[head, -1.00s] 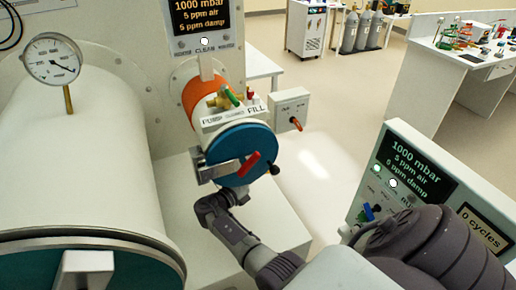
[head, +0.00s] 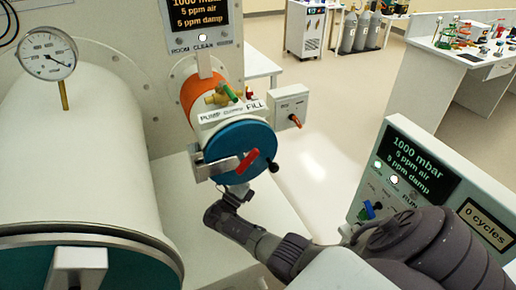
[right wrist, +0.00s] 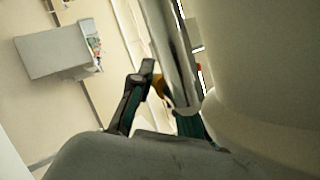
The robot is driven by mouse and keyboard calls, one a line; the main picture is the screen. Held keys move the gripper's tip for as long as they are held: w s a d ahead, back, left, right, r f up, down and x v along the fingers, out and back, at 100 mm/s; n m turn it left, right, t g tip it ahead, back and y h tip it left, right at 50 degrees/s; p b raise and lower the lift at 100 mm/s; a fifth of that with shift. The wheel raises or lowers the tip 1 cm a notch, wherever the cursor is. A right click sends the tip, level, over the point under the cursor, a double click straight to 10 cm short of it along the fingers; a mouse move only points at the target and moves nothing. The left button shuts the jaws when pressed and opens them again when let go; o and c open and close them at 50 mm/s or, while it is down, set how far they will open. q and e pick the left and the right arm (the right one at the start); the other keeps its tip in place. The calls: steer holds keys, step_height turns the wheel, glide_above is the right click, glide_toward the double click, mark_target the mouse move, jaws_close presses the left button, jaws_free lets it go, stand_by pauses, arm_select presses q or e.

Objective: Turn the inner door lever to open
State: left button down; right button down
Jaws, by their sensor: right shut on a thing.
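The small chamber has a blue round door (head: 238,150) with a silver latch bar (head: 222,167), a red lever (head: 248,160) and a black knob (head: 272,167). My right gripper (head: 238,193) is just below this door, small and partly hidden. My left gripper is not in view.
A wall box with a red handle (head: 295,120) is right of the chamber. Valves (head: 222,98) sit on top. The large white cylinder (head: 75,150) with a gauge (head: 47,53) fills the left. A display panel (head: 415,165) stands at right. The floor between is clear.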

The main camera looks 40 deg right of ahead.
steer(key=shift+a+r+n, duration=0.1)
steer(key=shift+r+n, duration=0.1)
steer(key=shift+n, duration=0.1)
stand_by(0.4)
steer(key=c, duration=1.1)
jaws_free()
steer(key=shift+w, duration=0.1)
steer(key=shift+a, duration=0.1)
steer(key=v, duration=0.7)
steer(key=shift+f, duration=0.3)
